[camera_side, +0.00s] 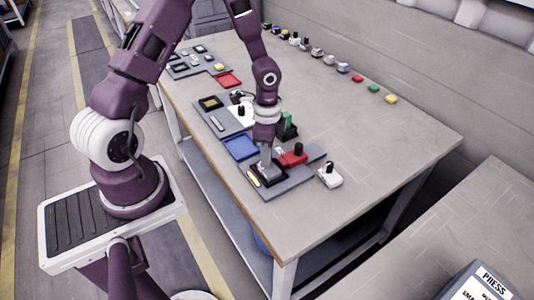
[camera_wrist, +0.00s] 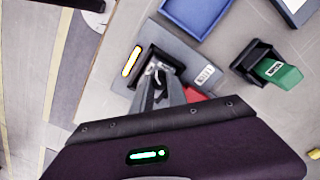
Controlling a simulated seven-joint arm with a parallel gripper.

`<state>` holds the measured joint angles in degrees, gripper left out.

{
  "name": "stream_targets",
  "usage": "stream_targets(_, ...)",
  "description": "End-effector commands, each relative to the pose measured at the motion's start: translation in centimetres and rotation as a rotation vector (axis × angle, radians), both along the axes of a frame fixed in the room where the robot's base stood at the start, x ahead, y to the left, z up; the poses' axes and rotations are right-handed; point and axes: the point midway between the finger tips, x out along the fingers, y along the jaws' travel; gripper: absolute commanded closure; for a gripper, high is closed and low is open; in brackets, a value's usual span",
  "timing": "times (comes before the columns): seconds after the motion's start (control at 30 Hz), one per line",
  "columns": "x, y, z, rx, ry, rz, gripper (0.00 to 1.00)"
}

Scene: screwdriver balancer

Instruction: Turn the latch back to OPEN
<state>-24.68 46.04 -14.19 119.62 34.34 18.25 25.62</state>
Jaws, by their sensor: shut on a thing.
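A grey plate (camera_side: 288,184) near the table's front corner carries a dark block (camera_side: 273,174), which I take to be the latch's housing. In the wrist view the dark block (camera_wrist: 172,63) sits beside a lit yellow strip (camera_wrist: 132,60). My gripper (camera_side: 266,168) points down at this block. In the wrist view my gripper (camera_wrist: 154,78) is shut on a small part at the block, which I take to be the latch. My fingers hide most of it, so its angle cannot be told. A white label (camera_wrist: 205,75) on the plate is too small to read.
A red part (camera_side: 292,158) lies just right of my gripper, and a white piece with a black knob (camera_side: 330,175) beyond it. A green block (camera_wrist: 278,73) in a dark holder stands close by. A blue tray (camera_side: 240,147) lies behind.

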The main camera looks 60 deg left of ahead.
Motion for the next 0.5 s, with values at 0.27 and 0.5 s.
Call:
stream_targets(0.27,0.01,0.01,0.01,0.001,-0.001,0.099,1.0)
stream_targets(0.5,0.01,-0.01,0.0,0.0,0.0,0.174,1.0)
